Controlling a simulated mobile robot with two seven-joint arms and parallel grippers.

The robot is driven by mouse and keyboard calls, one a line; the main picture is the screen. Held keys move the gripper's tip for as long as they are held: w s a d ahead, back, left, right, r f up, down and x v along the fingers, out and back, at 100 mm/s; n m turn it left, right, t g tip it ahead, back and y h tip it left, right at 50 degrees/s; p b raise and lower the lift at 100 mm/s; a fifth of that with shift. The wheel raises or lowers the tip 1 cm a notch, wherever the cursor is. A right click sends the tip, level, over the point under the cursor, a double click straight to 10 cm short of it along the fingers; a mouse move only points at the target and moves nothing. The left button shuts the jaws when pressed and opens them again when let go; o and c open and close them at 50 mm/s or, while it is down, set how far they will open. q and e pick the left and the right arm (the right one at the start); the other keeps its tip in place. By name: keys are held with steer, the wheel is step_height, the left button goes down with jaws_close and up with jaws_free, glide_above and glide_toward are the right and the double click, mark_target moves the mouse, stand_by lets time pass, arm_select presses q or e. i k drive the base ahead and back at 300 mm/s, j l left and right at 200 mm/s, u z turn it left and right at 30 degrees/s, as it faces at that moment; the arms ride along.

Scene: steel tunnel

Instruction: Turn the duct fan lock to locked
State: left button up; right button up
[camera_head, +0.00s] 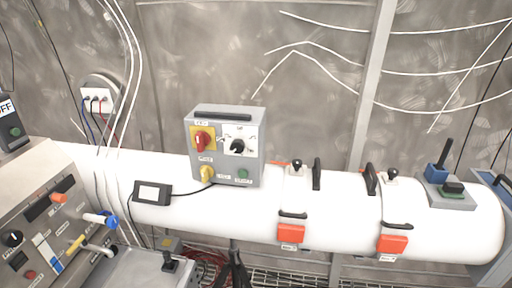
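The grey duct fan control box (226,146) stands on top of the white duct. It has a red rotary switch (202,141) on a yellow plate at upper left and a black knob (238,147) on a white plate at upper right. A yellow knob (207,174) sits at lower left, and a green button (242,174) at lower right. The labels are too small to read, so I cannot tell which control is the lock or its setting.
The white duct (340,213) runs across the view, with black handles and orange latches (291,233). A small display (151,193) is cabled to the box. A sloped control panel (45,237) stands at left. A dark forked shape (235,271) at bottom centre is unclear.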

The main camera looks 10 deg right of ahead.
mark_target(206, 172)
steer(key=k+j+u, duration=0.1)
steer(key=u, duration=0.25)
steer(key=k+j+u, duration=0.1)
steer(key=u, duration=0.25)
steer(key=j+u, duration=0.15)
steer(key=u, duration=0.2)
steer(key=k+j, duration=0.05)
